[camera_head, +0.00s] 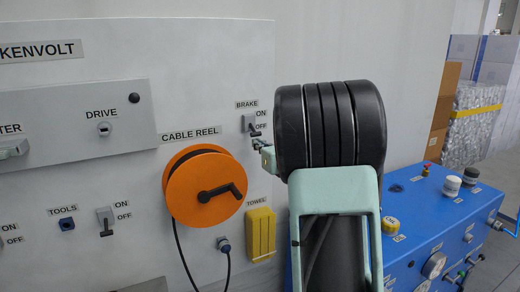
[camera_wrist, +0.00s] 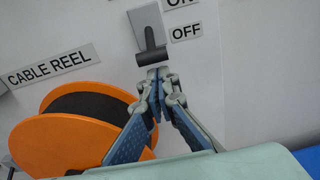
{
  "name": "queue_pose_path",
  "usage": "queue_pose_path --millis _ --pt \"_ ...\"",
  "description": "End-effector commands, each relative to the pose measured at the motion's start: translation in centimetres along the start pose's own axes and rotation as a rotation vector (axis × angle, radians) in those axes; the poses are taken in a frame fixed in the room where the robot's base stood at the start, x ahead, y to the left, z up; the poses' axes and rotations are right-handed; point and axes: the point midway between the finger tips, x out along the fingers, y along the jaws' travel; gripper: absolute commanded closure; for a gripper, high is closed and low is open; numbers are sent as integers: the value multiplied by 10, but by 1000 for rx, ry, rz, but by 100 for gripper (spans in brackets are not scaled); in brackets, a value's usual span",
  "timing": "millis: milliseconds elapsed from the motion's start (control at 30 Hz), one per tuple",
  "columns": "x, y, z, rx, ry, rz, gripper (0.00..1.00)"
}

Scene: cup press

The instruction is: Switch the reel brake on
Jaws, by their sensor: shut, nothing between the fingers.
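The brake switch (camera_head: 249,122) is a small grey plate on the wall panel under a BRAKE label, with ON above OFF beside it. In the wrist view the switch plate (camera_wrist: 147,20) has a dark lever (camera_wrist: 151,54) tilted down, level with or just below the OFF label (camera_wrist: 186,32). My gripper (camera_wrist: 158,74) is shut and empty. Its fingertips are right under the lever's end; I cannot tell whether they touch it. In the head view my gripper (camera_head: 259,144) shows only partly beside the switch, mostly hidden by my arm.
The orange cable reel (camera_head: 180,192) with a black crank is left of and below the switch. Another ON/OFF switch (camera_head: 105,220) is at lower left. A blue machine (camera_head: 440,215) with knobs stands at right.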

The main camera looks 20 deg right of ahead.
Motion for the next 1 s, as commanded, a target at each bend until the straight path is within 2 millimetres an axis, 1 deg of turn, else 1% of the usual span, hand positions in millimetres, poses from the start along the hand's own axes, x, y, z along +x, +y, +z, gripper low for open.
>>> queue_pose_path --millis 33,100,567,733,1000 --pt "-2 0 6 0 0 0 100" --pt "-3 0 8 0 1 -1 100" --pt "-4 0 10 0 5 -1 100" --pt "-6 0 14 0 33 -1 100" --pt "-7 0 15 -1 70 0 100"
